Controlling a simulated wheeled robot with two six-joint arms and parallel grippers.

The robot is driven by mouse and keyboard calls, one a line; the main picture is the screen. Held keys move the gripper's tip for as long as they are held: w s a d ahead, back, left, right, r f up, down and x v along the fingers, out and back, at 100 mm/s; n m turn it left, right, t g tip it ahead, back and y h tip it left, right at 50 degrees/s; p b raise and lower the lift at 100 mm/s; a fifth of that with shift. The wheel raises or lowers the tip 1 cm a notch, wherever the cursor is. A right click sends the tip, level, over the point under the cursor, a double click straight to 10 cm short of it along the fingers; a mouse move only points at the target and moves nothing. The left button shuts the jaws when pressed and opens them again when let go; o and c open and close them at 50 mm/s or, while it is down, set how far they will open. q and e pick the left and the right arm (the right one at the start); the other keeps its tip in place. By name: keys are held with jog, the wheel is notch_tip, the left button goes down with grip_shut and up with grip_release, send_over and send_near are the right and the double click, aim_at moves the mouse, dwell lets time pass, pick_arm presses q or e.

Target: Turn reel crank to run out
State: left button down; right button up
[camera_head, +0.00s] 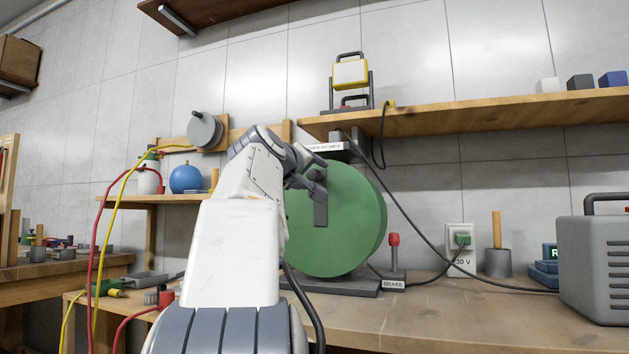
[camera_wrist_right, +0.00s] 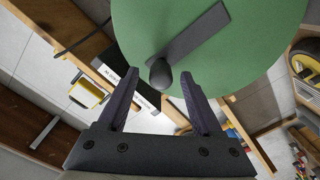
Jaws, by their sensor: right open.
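The large green reel (camera_head: 350,235) stands upright on a dark base on the workbench. Its dark grey crank arm (camera_head: 320,210) lies across the reel's face and hangs down below my right gripper (camera_head: 308,182). In the right wrist view, the crank arm (camera_wrist_right: 195,40) ends in a dark rounded handle (camera_wrist_right: 160,73). My right gripper (camera_wrist_right: 160,80) is open, with the handle showing between its two fingertips; I cannot tell whether they touch it. My right arm hides part of the reel's left side. My left gripper is not in view.
A brake lever with a red knob (camera_head: 394,240) stands right of the reel. A grey machine (camera_head: 597,265) is at the far right. A wooden shelf (camera_head: 470,116) overhangs the reel. Red and yellow hoses hang at left.

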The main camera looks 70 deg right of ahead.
jog(key=a+b, duration=0.2)
jog(key=a, duration=0.5)
jog(key=shift+s+a, duration=0.2)
jog(key=shift+a, duration=0.2)
